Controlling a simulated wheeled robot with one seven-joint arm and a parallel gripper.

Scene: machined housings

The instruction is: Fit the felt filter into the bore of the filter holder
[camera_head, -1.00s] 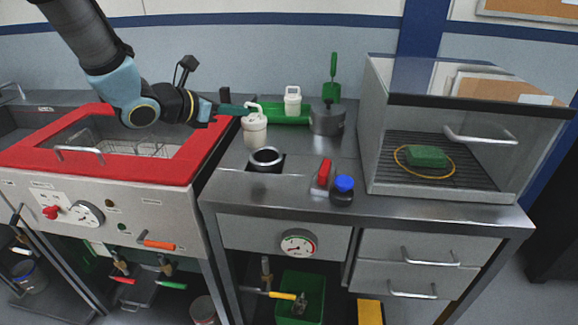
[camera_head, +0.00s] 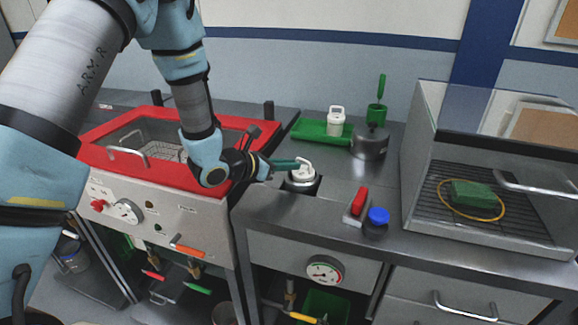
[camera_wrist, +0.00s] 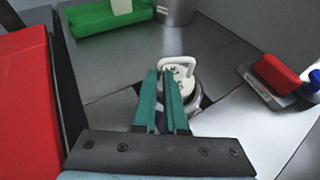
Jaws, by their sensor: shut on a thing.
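The felt filter (camera_head: 303,174) is white with a looped handle on top. It sits upright at the mouth of the metal filter holder (camera_head: 301,188), with its lower body out of sight, apparently inside the bore. In the wrist view, the filter's top (camera_wrist: 181,78) shows within the round rim of the holder (camera_wrist: 196,104). My gripper (camera_head: 299,163), with green fingers, is shut on the filter's handle from the left. The fingers hide part of the filter and holder in the wrist view, so I cannot tell how deep the filter sits.
A green tray (camera_head: 309,130) with a similar white handled piece (camera_head: 336,121) and a grey pot (camera_head: 369,142) stand behind. A red-topped block (camera_head: 358,203) and a blue-capped jar (camera_head: 376,224) are to the right. A red-framed basin (camera_head: 98,153) is at left.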

